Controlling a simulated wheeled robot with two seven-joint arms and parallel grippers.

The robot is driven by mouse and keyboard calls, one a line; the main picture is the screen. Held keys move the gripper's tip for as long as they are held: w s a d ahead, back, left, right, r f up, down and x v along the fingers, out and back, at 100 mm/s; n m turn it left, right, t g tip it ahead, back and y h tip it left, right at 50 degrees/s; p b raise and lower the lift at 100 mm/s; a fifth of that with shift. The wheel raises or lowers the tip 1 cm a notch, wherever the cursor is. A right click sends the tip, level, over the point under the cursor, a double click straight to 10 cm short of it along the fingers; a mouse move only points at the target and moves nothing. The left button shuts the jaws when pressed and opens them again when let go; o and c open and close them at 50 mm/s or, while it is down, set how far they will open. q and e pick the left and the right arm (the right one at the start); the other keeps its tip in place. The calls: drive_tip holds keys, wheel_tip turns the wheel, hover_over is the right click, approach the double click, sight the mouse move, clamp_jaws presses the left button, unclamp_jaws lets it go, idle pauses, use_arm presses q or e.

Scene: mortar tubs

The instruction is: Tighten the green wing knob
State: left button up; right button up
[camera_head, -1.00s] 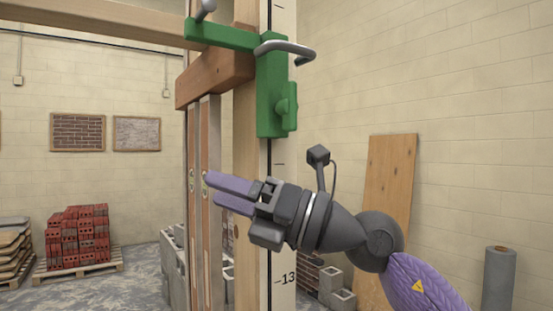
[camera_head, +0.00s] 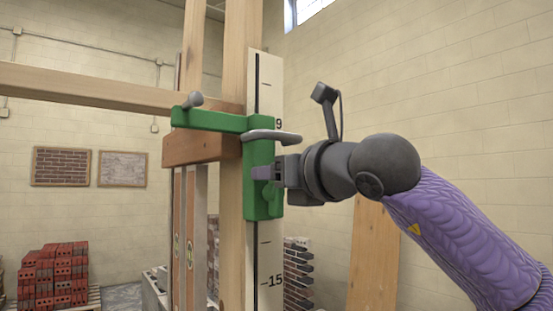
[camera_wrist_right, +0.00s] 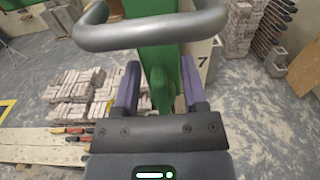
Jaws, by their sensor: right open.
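The green wing knob (camera_wrist_right: 160,92) shows in the right wrist view, between the two purple fingers of my right gripper (camera_wrist_right: 160,88). The fingers are open, one on each side of it; I cannot tell if either touches it. In the head view the knob (camera_head: 269,192) is partly hidden by my right gripper (camera_head: 268,173), which comes in from the right. The knob is on the green clamp body (camera_head: 260,207), fixed to the upright wooden post with the number scale. My left gripper is not in view.
A grey bent bar (camera_head: 272,136) juts from the clamp just above my right gripper; it also crosses the top of the wrist view. A wooden rail (camera_head: 110,90) runs left behind the post. Red bricks (camera_head: 50,275) stand on a pallet at lower left. A plywood board (camera_head: 372,255) leans at the wall.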

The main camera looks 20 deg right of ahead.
clamp_jaws()
idle(0.4)
drive_tip(key=m+b, duration=0.3)
drive_tip(key=shift+w+d+f, duration=0.1)
drive_tip(key=shift+d+f, duration=0.15)
drive_tip(key=shift+d, duration=0.05)
drive_tip(key=shift+w+d+f+m+b, duration=0.1)
drive_tip(key=shift+d+f+m+b, duration=0.25)
drive_tip(key=shift+m+b, duration=1.6)
drive_tip(key=shift+w+d+f+m+b, duration=0.15)
drive_tip(key=shift+d+f+m+b, duration=0.45)
drive_tip(key=shift+m, duration=2.45)
drive_tip(key=shift+w+a+f+m+b, duration=0.15)
drive_tip(key=shift+m+b, duration=1.4)
drive_tip(key=shift+m, duration=0.95)
drive_tip(key=shift+d, duration=0.1)
